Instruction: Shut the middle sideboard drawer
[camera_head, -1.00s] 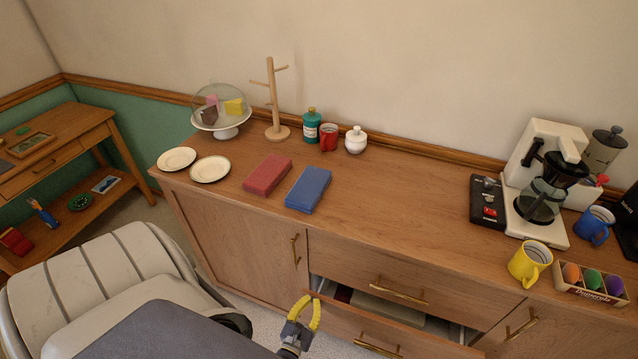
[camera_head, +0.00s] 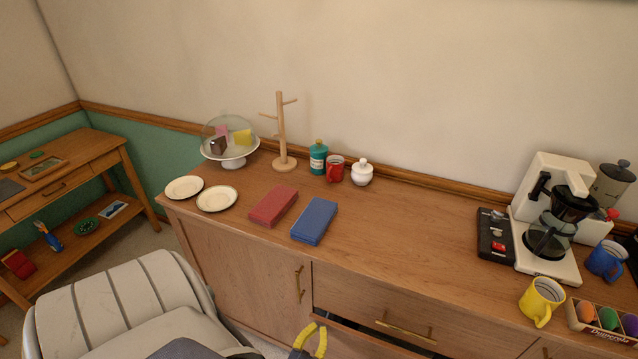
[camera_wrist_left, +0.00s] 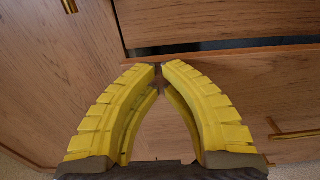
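The wooden middle sideboard drawer (camera_wrist_left: 240,100) stands slightly open, with a dark narrow gap above its front edge in the left wrist view. Its brass handle (camera_wrist_left: 290,134) is to the right of my fingers. In the head view, most of the drawer front is below the frame. My left gripper (camera_wrist_left: 160,68) has yellow ribbed fingers with their tips nearly together and nothing seen between them. The tips are at the left part of the drawer front, near its top edge; contact is unclear. The gripper also shows at the bottom of the head view (camera_head: 317,328). My right gripper is out of view.
The upper drawer (camera_head: 385,308) is shut above the gap, and a cabinet door (camera_head: 245,275) is shut at left. A side table (camera_head: 110,155) stands at far left.

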